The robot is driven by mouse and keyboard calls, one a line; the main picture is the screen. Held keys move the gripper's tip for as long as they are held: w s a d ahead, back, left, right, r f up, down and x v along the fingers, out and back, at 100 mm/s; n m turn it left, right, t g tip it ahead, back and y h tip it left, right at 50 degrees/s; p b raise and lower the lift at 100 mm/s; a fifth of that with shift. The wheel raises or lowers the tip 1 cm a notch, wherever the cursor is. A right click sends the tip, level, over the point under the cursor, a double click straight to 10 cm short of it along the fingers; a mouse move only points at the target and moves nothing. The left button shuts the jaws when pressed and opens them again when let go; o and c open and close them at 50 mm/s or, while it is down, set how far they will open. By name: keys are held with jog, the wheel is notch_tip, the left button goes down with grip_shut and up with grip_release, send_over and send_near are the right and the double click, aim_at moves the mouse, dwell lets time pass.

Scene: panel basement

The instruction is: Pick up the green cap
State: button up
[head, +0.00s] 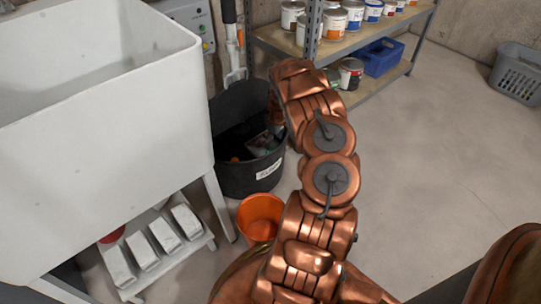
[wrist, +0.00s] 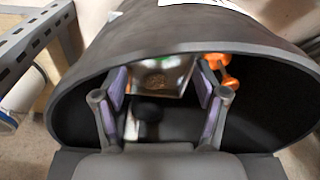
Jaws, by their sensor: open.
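I cannot clearly make out a green cap in either view. My gripper (wrist: 160,88) is open, its two fingers spread at the mouth of a black bin (wrist: 270,110). Between and beyond the fingertips is a pale box-like item (wrist: 156,78) with a brown round mark and a greenish upper part; nothing is visibly gripped. A dark rounded thing (wrist: 149,111) shows between the fingers. In the head view the bin (head: 240,175) stands beside the white sink, with jumbled items inside; my arm hides its right side and my gripper.
An orange object (wrist: 218,68) lies in the bin, just right of the fingers. The white sink (head: 105,130) borders the bin on the left. An orange bucket (head: 260,215) stands in front. A paint shelf (head: 400,70) is behind; open floor (head: 450,150) lies right.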

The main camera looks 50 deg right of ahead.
jog(key=shift+w+f+b, duration=0.25)
jog(key=shift+f+b, duration=0.4)
jog(key=shift+f, duration=0.55)
jog(key=shift+w+f+b, duration=0.3)
jog(key=shift+f+b, duration=0.35)
jog(key=shift+f, duration=0.6)
jog(key=shift+w+f+b, duration=0.25)
jog(key=shift+f+b, duration=0.4)
jog(key=shift+f, duration=0.55)
jog(key=c, duration=0.8)
jog(key=shift+r, duration=0.1)
jog(key=shift+c, duration=0.2)
